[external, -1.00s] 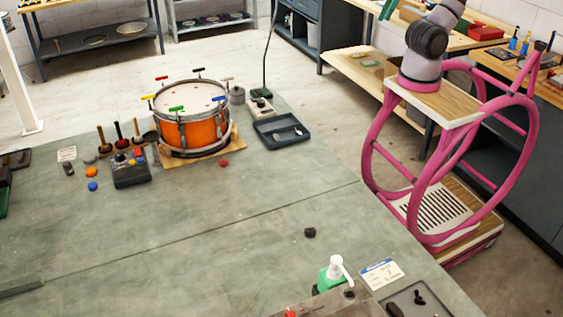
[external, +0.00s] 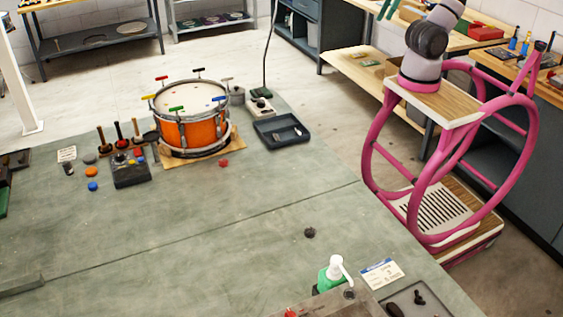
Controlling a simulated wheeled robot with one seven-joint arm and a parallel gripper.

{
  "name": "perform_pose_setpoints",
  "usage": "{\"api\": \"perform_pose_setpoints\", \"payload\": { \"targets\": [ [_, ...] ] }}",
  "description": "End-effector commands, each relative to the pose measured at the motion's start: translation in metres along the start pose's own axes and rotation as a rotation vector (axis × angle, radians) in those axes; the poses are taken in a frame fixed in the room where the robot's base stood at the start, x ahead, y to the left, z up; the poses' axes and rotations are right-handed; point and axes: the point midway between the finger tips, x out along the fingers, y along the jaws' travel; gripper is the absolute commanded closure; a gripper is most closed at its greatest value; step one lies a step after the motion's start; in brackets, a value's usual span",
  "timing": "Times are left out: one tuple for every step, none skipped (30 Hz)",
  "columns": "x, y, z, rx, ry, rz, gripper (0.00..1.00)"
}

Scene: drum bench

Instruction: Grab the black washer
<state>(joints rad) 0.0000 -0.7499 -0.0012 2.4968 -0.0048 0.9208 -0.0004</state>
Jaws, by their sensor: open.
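A small dark, round piece (external: 309,232), which looks like the black washer, lies alone on the grey-green bench top (external: 230,255), right of its middle. It is too small to make out a hole. My arm rises at the upper right and leaves the picture at the top. What looks like my gripper (external: 382,9), with teal fingers, is at the top edge, partly cut off. It is open, far from the dark piece and not over the bench.
An orange drum (external: 190,130) stands on a wooden board. Near it are a dark tray (external: 281,131), a red piece (external: 223,163) and a dark box (external: 130,170). A pump bottle (external: 335,272) stands near the front. Bench space around the dark piece is clear.

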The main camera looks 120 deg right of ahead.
Motion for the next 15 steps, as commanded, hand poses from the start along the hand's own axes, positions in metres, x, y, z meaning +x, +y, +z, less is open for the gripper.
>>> {"api": "perform_pose_setpoints", "payload": {
  "targets": [
    [0.0, 0.0, 0.0, 0.0, 0.0, 0.0, 0.21],
    [0.0, 0.0, 0.0, 0.0, 0.0, 0.0, 0.21],
    [0.0, 0.0, 0.0, 0.0, 0.0, 0.0, 0.21],
    [0.0, 0.0, 0.0, 0.0, 0.0, 0.0, 0.21],
    [0.0, 0.0, 0.0, 0.0, 0.0, 0.0, 0.21],
    [0.0, 0.0, 0.0, 0.0, 0.0, 0.0, 0.21],
    [0.0, 0.0, 0.0, 0.0, 0.0, 0.0, 0.21],
    [0.0, 0.0, 0.0, 0.0, 0.0, 0.0, 0.21],
    [0.001, -0.001, -0.001, 0.003, -0.003, -0.001, 0.21],
    [0.002, -0.002, -0.002, 0.007, -0.008, -0.002, 0.21],
    [0.003, -0.004, -0.004, 0.013, -0.014, -0.003, 0.21],
    [0.007, -0.008, -0.008, 0.026, -0.028, -0.006, 0.21],
    [0.01, -0.012, -0.011, 0.037, -0.041, -0.009, 0.21],
    [0.014, -0.016, -0.015, 0.051, -0.056, -0.013, 0.21],
    [0.021, -0.023, -0.021, 0.074, -0.081, -0.018, 0.21]
  ]
}}
